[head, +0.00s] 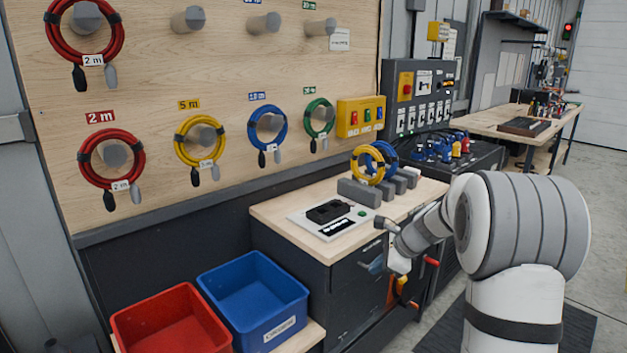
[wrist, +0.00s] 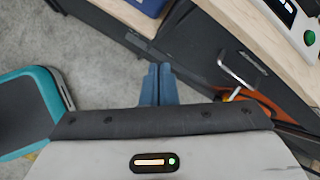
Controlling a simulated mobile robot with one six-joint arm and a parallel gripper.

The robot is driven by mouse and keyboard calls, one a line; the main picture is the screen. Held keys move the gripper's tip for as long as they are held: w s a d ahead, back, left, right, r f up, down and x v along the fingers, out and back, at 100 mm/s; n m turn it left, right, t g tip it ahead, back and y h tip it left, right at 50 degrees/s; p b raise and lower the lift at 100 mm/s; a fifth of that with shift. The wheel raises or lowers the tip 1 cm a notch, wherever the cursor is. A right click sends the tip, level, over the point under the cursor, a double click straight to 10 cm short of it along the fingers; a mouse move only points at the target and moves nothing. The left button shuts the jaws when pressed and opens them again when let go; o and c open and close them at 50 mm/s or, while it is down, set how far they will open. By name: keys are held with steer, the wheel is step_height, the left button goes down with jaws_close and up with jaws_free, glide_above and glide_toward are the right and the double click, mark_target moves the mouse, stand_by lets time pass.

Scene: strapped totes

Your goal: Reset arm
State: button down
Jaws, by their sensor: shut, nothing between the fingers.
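My gripper shows in the wrist view as two blue fingers (wrist: 159,70) side by side, shut with nothing between them. It hangs in front of the dark workbench cabinet (wrist: 180,50), above the floor. In the head view my white and grey arm reaches from the right towards the front of the workbench (head: 290,215). The fingers are small there and hard to make out against the cabinet. No task object is in my grip.
A tester (head: 333,217) and a grey holder (head: 358,192) with yellow and blue coils stand on the workbench. A red bin (head: 170,320) and blue bin (head: 255,300) sit lower left. Coiled cables hang on the wooden board (head: 230,75). A teal-edged object (wrist: 30,110) stands on open floor.

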steer(key=s+a+r+n+g+h+p, duration=0.1)
steer(key=s+a+r+n, duration=0.15)
steer(key=s+n, duration=0.4)
steer(key=s+a+r+n+g+h+p, duration=0.1)
steer(key=s+a+r+n, duration=0.2)
steer(key=s, duration=0.6)
steer(key=s+d+r+n+h, duration=0.1)
steer(key=s+n, duration=0.4)
steer(key=s, duration=0.3)
steer(key=s+r+n+h+p, duration=0.1)
steer(key=s+n+h, duration=0.1)
steer(key=s+n, duration=0.3)
steer(key=s, duration=0.4)
steer(key=shift+s+d+n, duration=0.3)
steer(key=shift+d+n, duration=0.05)
steer(key=shift+d, duration=0.05)
